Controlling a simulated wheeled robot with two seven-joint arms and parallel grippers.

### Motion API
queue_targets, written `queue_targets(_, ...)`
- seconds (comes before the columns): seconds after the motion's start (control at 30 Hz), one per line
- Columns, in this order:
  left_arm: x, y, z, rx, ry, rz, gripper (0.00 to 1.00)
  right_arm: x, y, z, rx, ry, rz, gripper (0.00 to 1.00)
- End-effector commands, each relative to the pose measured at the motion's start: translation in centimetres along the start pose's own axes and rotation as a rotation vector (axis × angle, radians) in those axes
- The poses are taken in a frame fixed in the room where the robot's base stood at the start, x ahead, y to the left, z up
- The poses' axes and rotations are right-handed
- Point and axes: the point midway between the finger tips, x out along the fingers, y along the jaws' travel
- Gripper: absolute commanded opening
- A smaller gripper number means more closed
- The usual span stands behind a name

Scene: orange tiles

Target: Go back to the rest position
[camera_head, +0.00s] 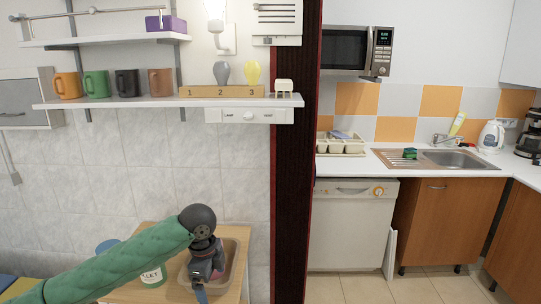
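My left arm, in a green quilted sleeve, comes in from the lower left. My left gripper (202,283) is dark and points down over a brownish bin (236,262) on a small wooden table (236,233). Its fingers are small and dark here, so I cannot tell whether they are open or shut, or whether they hold anything. My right gripper is not in view.
Behind the arm are a blue round object (107,246) and a white container with green lettering (154,277). A wall shelf (140,102) above holds several mugs and a numbered wooden block (222,91). A dark red post (294,150) stands right of the table; the kitchen floor beyond is clear.

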Motion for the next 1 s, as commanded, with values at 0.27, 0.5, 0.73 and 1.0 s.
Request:
queue_targets(0.27, 4.5, 2.5, -4.0, -0.082, 0.080, -0.047, 0.98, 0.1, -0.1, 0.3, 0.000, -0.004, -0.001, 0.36)
queue_targets(0.5, 7.6, 4.9, -6.8, -0.193, 0.155, -0.090, 0.98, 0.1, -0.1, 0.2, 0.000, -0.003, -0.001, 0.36)
queue_targets(0.73, 10.1, 7.4, -8.6, -0.326, 0.224, -0.125, 0.98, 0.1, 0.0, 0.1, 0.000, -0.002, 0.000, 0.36)
queue_targets(1.0, 12.6, 10.6, -9.4, -0.515, 0.289, -0.156, 0.98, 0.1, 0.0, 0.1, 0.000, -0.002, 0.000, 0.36)
